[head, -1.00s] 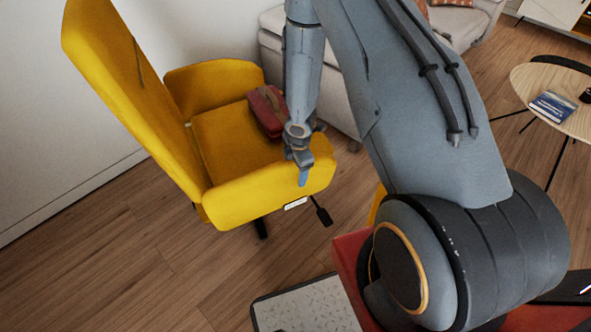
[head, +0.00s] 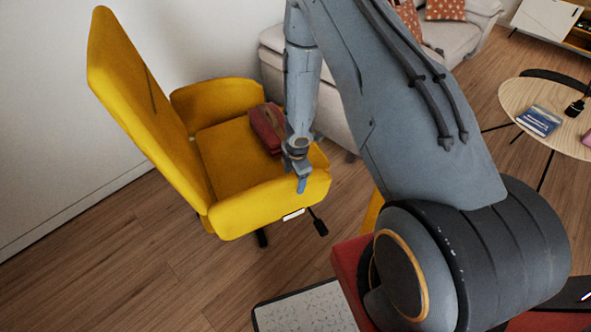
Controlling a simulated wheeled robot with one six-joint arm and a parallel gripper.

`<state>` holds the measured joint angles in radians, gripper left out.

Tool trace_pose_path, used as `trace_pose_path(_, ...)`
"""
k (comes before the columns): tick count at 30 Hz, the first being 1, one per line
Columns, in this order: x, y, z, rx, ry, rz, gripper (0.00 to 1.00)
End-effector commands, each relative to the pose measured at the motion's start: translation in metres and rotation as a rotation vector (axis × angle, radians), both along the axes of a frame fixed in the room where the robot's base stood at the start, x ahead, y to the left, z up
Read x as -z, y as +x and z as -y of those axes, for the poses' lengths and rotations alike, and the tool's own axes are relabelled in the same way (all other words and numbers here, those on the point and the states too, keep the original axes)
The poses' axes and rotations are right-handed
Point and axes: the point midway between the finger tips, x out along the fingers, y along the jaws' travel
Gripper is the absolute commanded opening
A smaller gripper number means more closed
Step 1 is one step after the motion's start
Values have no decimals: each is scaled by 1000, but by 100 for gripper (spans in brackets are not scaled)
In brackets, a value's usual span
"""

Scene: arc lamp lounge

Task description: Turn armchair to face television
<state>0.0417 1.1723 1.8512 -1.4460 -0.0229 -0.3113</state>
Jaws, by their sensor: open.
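The yellow armchair (head: 225,165) stands left of centre in the head view. Its tall back (head: 140,105) is toward the left wall and its seat opens to the right. My gripper (head: 301,184) is open at the outer end of the chair's near armrest (head: 265,205). Whether the fingers touch the armrest or straddle it, I cannot tell. A dark red bag-like object (head: 266,128) lies on the seat, partly behind my arm. No television shows in this view.
A grey sofa (head: 455,38) with patterned cushions stands behind. A round wooden table (head: 517,97) with a blue book (head: 538,120) is at the right. A white cabinet (head: 545,20) is at the far right.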

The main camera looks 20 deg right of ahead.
Motion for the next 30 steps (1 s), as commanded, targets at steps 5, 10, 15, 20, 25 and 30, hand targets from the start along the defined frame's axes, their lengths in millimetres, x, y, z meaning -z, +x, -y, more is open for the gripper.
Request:
trace_pose_path(5,-15,-2,0,-2,0,1,68)
trace_pose_path(10,-23,-3,0,0,0,1,68)
trace_pose_path(15,-26,-3,1,0,0,1,68)
trace_pose_path(20,-26,-3,1,0,0,1,68)
trace_pose_path(25,-26,-3,1,0,0,1,68)
trace_pose_path(30,-26,-3,0,0,0,1,68)
